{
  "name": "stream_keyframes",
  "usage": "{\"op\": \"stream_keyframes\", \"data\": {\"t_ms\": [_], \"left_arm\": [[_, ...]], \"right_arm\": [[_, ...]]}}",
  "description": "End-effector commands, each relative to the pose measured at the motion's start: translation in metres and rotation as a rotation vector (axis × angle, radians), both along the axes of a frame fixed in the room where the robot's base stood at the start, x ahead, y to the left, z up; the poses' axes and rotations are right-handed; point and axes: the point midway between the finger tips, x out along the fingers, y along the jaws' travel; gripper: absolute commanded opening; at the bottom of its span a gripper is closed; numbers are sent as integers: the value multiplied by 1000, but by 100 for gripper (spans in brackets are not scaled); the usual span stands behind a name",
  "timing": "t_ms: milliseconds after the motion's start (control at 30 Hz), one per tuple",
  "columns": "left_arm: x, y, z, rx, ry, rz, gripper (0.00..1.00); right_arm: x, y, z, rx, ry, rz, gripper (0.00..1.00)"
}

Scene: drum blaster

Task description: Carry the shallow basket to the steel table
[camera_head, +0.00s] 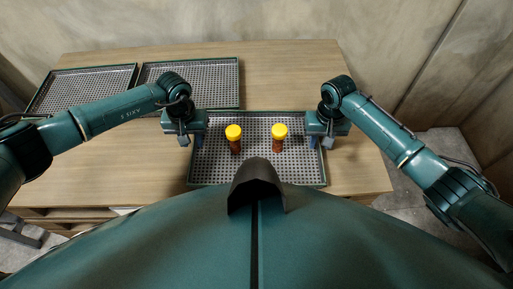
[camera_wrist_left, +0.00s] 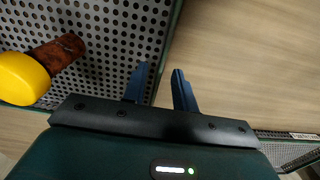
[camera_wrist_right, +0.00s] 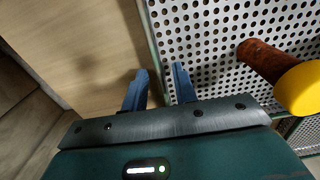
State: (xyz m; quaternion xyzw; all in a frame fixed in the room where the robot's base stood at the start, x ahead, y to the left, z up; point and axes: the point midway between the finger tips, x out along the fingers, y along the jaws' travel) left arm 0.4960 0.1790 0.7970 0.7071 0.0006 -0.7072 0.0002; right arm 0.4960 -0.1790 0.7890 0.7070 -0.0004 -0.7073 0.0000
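The shallow basket (camera_head: 258,150), a perforated metal tray with a dark green rim, sits on the wooden table in front of me. Two brown bottles with yellow caps, the left one (camera_head: 235,146) and the right one (camera_head: 278,145), are in it. My left gripper (camera_head: 193,141) is at the basket's left wall; in the left wrist view its fingers (camera_wrist_left: 159,90) are apart, one on each side of the rim. My right gripper (camera_head: 321,141) is at the right wall; in the right wrist view its fingers (camera_wrist_right: 160,88) also stand apart around the rim. I cannot make out a steel table.
Two similar perforated trays, one at far left (camera_head: 85,85) and one at back centre (camera_head: 215,80), lie on the wooden table (camera_head: 285,75). The table is clear at back right. A concrete wall stands behind, and floor shows at right.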

Motion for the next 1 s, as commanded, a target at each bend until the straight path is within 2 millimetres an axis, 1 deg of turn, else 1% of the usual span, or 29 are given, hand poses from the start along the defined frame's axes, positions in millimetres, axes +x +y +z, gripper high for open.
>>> {"op": "stream_keyframes", "data": {"t_ms": [100,400,467,767,1000], "left_arm": [[0,0,-6,0,1,-1,28],[0,0,-7,0,0,-1,28],[0,0,-7,0,0,-1,24],[0,0,-7,0,0,0,0],[0,0,-7,0,0,0,0]], "right_arm": [[0,0,-6,0,0,0,28],[0,0,-7,1,0,1,28],[0,0,-7,1,0,1,24],[0,0,-7,1,0,1,0],[0,0,-7,1,0,1,0]]}}
